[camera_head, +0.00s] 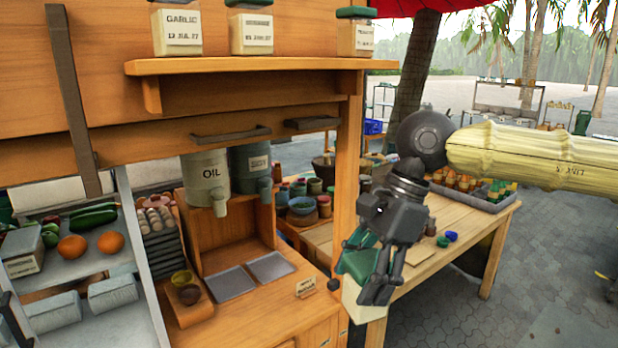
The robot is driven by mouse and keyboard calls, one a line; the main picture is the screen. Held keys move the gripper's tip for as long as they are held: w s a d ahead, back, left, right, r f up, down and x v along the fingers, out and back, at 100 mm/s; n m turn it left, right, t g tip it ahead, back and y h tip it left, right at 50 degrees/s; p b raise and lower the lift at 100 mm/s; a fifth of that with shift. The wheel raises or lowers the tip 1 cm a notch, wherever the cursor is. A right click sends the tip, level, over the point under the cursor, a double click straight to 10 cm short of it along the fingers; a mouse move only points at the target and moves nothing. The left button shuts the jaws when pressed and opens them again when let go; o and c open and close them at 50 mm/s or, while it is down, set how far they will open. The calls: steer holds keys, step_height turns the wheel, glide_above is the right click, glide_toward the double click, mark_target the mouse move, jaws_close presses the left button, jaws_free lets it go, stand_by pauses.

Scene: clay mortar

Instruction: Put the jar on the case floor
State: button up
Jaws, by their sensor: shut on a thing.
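My gripper (377,290) is in the middle right, in front of the wooden table. It is shut on a jar (362,308) with a cream body and a green lid. The fingers are at the lid, and the jar hangs slightly tilted below them. Part of the lid is hidden by the fingers. A case (140,318) with pale sloping surfaces stands at the far left and holds vegetables and pale boxes. The held jar is well to the right of it. How much of the case floor is bare is hard to tell.
Similar green-lidded jars, one labelled garlic (176,32), stand on a high shelf (250,66). An oil dispenser (207,178) hangs over a wooden counter (262,310) with metal trays. A wooden post (346,160) stands left of my gripper. The table (440,262) behind carries bowls and jars.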

steer(key=w+d+f+n+g+h, duration=0.1)
steer(key=w+d+f+n, duration=0.1)
steer(key=f, duration=1.2)
steer(key=w+d+f+n+g+h, duration=0.1)
steer(key=w+d+f+n, duration=0.2)
steer(key=f+n, duration=0.4)
steer(key=w+d+f+n+g+h, duration=0.1)
steer(key=f+n, duration=0.4)
steer(key=f, duration=1.6)
steer(key=w+d+h, duration=0.1)
steer(key=d, duration=0.1)
steer(key=shift+w+d+f, duration=0.35)
steer(key=shift+d+f, duration=0.05)
steer(key=shift+a, duration=0.1)
steer(key=shift+d, duration=0.3)
steer(key=shift+a, duration=0.1)
